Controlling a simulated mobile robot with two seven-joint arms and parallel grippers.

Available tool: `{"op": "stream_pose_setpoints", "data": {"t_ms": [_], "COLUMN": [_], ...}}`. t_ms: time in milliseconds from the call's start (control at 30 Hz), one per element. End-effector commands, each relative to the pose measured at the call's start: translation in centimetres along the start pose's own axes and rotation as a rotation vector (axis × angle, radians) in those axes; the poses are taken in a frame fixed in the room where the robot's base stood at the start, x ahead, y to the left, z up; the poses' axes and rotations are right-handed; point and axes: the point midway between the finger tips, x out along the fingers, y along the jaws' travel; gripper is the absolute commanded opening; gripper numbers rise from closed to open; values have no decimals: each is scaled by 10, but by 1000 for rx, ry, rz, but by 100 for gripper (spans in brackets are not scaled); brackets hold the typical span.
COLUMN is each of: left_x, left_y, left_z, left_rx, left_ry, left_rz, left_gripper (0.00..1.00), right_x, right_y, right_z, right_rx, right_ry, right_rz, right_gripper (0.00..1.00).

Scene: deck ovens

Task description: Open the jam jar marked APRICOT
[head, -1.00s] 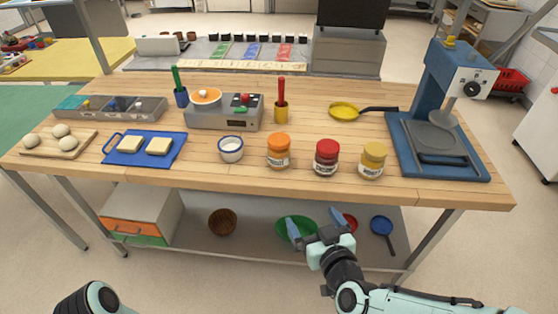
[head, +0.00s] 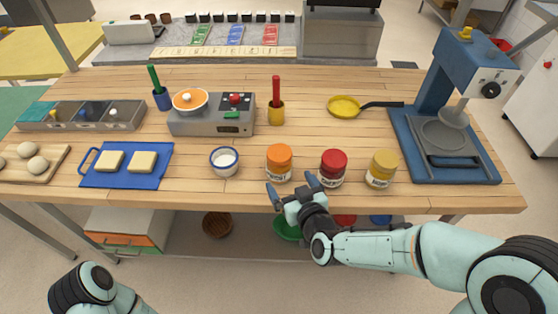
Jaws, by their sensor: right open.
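Three jars stand in a row near the table's front edge: one with an orange lid (head: 279,162), one with a red lid (head: 332,168) and one with a yellow lid (head: 382,169). All three are upright with their lids on. Their white labels are too small to read for sure, so I cannot confirm which says APRICOT. My right gripper (head: 292,187) is open and empty at the table's front edge. Its fingers point toward the orange-lidded and red-lidded jars, and one fingertip shows just below each. My left gripper is out of view; only part of my left arm shows.
A white bowl (head: 224,162) stands left of the orange-lidded jar. A blue board (head: 127,180) with two pale slices lies further left. The wood between is clear.

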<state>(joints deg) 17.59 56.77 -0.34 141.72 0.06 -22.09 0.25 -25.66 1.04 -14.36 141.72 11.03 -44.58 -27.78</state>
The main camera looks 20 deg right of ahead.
Motion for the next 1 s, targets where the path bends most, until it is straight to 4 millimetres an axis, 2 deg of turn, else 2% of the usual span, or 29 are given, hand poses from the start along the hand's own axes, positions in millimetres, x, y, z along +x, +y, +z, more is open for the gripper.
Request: {"op": "stream_pose_setpoints", "data": {"t_ms": [33, 100, 367, 700, 967, 1000], "left_x": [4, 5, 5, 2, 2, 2], "left_y": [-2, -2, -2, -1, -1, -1], "left_z": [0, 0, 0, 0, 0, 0], "left_rx": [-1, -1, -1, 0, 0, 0], "left_ry": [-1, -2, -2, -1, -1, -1], "left_rz": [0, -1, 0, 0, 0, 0], "left_gripper": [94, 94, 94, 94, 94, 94], "right_x": [12, 24, 44, 88, 92, 92], "right_y": [-1, 0, 0, 2, 2, 2], "right_z": [5, 4, 4, 2, 2, 2], "right_rx": [-3, -1, -1, -2, 0, 0], "right_ry": [-4, -4, -3, -3, -2, -2], "right_rz": [-1, 0, 0, 0, -1, -1], "right_gripper": [100, 100, 100, 100, 100, 94]}}
